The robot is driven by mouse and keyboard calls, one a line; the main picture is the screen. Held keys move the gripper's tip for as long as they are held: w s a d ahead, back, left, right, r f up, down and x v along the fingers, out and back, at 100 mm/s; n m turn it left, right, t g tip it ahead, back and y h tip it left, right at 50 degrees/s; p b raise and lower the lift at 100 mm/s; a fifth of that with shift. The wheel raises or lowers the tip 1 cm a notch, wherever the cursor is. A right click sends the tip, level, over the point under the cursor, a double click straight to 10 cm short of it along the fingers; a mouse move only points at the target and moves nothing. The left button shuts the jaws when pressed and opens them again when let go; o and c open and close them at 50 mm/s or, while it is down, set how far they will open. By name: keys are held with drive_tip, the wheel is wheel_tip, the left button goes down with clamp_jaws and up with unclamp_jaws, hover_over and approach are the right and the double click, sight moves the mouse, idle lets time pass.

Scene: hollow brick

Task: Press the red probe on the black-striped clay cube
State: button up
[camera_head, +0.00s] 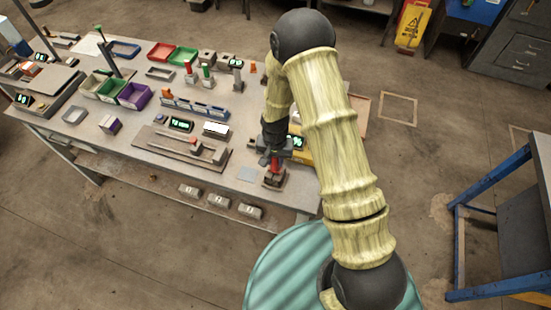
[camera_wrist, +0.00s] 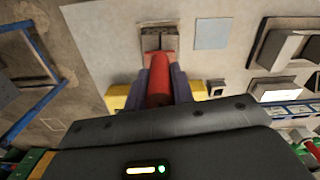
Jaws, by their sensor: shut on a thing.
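My gripper (camera_wrist: 160,88) is shut on the red probe (camera_wrist: 158,80), with a dark finger on each side of it. In the head view my gripper (camera_head: 277,153) is over the front right part of the table, and the red probe (camera_head: 275,164) points down from it. A grey-brown clay cube (camera_wrist: 160,36) is right at the probe's far end. The cube also shows below the probe in the head view (camera_head: 273,180).
A flat blue-grey square (camera_wrist: 212,33) lies beside the cube. A tray with a bar (camera_head: 185,145) is to the left in the head view. Bins, displays and other coloured-handled tools crowd the table's back.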

drive_tip(key=shift+f, duration=0.35)
idle(0.7)
drive_tip(key=shift+s+f+b, duration=0.1)
drive_tip(key=shift+s+b, duration=0.05)
drive_tip(key=shift+b, duration=0.25)
idle(0.9)
drive_tip(key=shift+r+p, duration=2.2)
drive_tip(key=shift+r, duration=1.4)
